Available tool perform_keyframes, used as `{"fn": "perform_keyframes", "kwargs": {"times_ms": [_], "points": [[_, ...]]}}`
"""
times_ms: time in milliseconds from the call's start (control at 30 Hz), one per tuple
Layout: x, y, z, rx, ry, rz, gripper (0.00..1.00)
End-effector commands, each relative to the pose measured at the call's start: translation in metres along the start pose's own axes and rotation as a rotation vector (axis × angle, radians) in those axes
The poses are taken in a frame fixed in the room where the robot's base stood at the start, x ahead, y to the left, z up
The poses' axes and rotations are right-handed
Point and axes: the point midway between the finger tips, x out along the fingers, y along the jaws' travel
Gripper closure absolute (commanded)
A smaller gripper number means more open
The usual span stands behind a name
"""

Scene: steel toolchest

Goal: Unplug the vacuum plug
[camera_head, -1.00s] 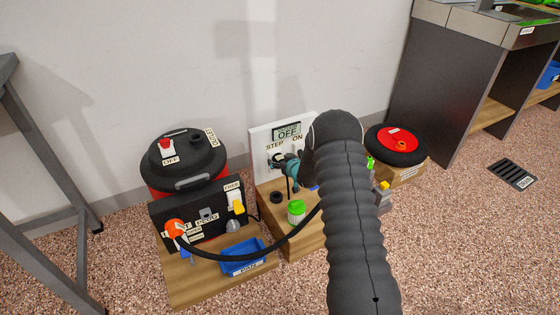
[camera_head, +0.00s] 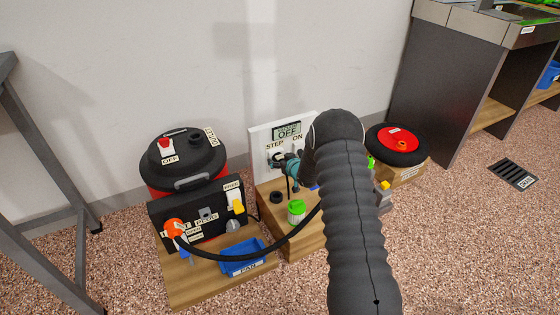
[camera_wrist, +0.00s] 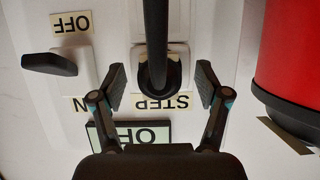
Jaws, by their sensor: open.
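The black plug (camera_wrist: 154,78) sits in a white socket on the white wall panel (camera_wrist: 205,25), in the middle of the wrist view. Its thick black cord (camera_wrist: 156,25) runs to the top edge of that view. My gripper (camera_wrist: 160,86) is open, with one finger on each side of the plug and visible gaps between them. In the head view my gripper (camera_head: 289,165) is in front of the white panel (camera_head: 261,140), and my arm hides part of the area. The panel display (camera_head: 287,131) reads OFF.
A black lever switch (camera_wrist: 50,64) is beside the socket. The red and black vacuum (camera_head: 187,160) stands left of the panel, behind a black control board (camera_head: 197,212). A blue tray (camera_head: 242,262) and a green-lidded jar (camera_head: 296,207) stand on the wooden bases. A red-topped reel (camera_head: 398,138) is right.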

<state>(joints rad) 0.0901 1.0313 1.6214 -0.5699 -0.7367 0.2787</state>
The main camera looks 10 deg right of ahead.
Motion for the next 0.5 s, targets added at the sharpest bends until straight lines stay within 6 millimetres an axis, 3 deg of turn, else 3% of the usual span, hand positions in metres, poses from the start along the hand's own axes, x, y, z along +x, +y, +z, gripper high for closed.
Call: {"fn": "perform_keyframes", "kwargs": {"times_ms": [333, 500], "points": [[0.0, -0.0001, 0.0, 0.0, 0.0, 0.0, 0.25], [0.0, 0.0, 0.0001, 0.0, 0.0, 0.0, 0.68]]}}
